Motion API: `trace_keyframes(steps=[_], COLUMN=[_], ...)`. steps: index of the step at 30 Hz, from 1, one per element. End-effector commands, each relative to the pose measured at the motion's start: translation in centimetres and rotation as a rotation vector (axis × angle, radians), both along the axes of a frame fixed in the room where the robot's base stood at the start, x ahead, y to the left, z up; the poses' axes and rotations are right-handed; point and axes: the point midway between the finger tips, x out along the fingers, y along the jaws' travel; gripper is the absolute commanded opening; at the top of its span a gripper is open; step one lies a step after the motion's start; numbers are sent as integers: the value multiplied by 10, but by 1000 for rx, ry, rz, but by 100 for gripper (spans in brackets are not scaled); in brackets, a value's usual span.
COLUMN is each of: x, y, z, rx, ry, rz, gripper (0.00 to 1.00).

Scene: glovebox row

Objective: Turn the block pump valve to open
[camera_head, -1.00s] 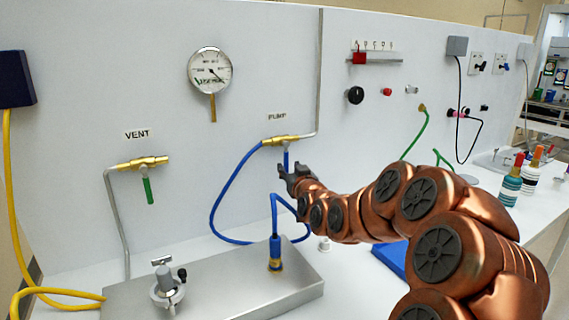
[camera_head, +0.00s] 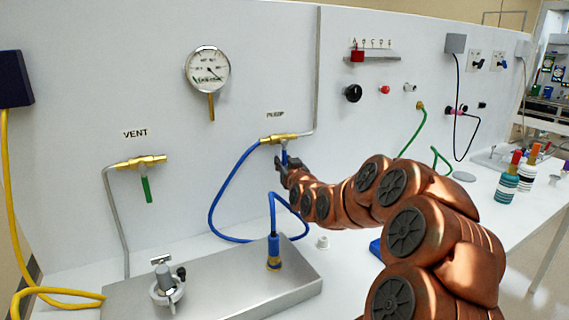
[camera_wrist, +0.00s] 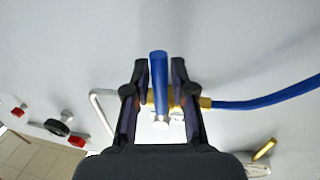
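The pump valve (camera_head: 279,138) is a brass body on the upright panel under the PUMP label (camera_head: 275,115). Its blue lever handle (camera_head: 284,157) hangs down, across the line of the brass body. My gripper (camera_head: 282,163) is at the lower part of this handle. In the wrist view, the blue handle (camera_wrist: 159,75) stands between the two fingers of my gripper (camera_wrist: 160,66). The fingers are open, with a narrow gap on each side of the handle. The brass body (camera_wrist: 205,103) shows partly behind the right finger.
A blue hose (camera_head: 226,190) runs from the valve to the metal box (camera_head: 220,293) on the bench. The vent valve (camera_head: 140,162) with a green handle is to the left. A pressure gauge (camera_head: 208,69) is above. Colored bottles (camera_head: 508,178) stand at the right.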

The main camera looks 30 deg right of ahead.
Motion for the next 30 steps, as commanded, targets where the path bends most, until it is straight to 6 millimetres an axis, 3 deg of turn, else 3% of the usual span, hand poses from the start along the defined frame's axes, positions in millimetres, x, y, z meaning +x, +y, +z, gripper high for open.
trace_keyframes(steps=[6, 30], x=[0, 3], y=[0, 3], z=[0, -2], rx=[0, -56], ry=[0, 3], rz=[0, 10], gripper=[0, 0])
